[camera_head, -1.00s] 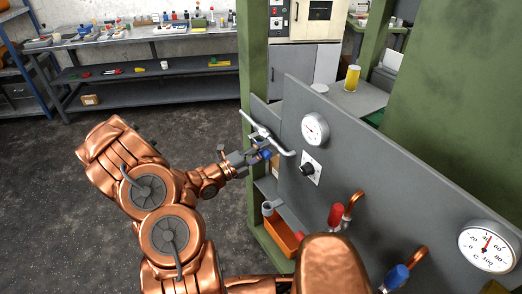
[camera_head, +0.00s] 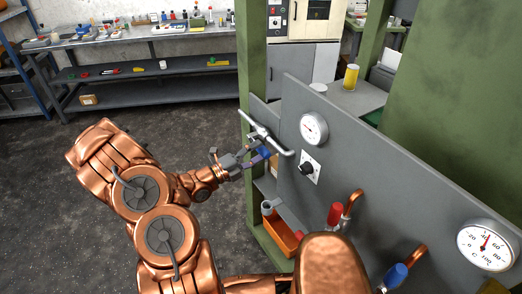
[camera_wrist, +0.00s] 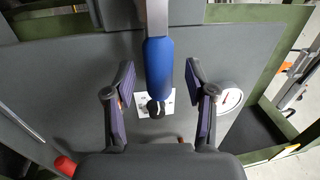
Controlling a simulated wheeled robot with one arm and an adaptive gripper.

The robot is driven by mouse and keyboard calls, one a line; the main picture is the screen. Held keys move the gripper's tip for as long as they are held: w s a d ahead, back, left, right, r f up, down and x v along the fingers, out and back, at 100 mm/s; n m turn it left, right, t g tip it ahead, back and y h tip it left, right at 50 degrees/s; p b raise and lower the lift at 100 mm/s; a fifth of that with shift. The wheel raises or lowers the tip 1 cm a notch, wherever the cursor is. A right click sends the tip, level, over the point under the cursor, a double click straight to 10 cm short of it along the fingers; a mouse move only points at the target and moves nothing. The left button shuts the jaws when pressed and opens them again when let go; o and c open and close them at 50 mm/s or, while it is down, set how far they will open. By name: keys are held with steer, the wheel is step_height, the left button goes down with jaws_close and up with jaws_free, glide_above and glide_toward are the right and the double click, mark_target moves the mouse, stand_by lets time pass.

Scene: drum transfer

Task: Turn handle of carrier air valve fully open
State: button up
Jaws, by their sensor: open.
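A grey metal bar handle (camera_head: 266,134) stands out from the grey panel at its far left end. A blue grip (camera_wrist: 158,68) hangs from a grey lever in the wrist view, and it also shows as blue by my fingers in the head view (camera_head: 264,152). Which labelled valve this is cannot be read. My gripper (camera_head: 256,155) is open beside the blue grip. In the wrist view its two fingers (camera_wrist: 158,84) stand on either side of the grip, with a clear gap on both sides.
The grey panel (camera_head: 330,150) carries a round gauge (camera_head: 313,128), a black knob (camera_head: 306,168), a red handle (camera_head: 334,215), a blue handle (camera_head: 395,276) and a larger gauge (camera_head: 486,245). A green post (camera_head: 252,60) stands close behind my gripper. An orange bin (camera_head: 280,236) sits below. Floor at left is clear.

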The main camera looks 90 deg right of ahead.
steer(key=v, duration=1)
steer(key=shift+s+r, duration=0.1)
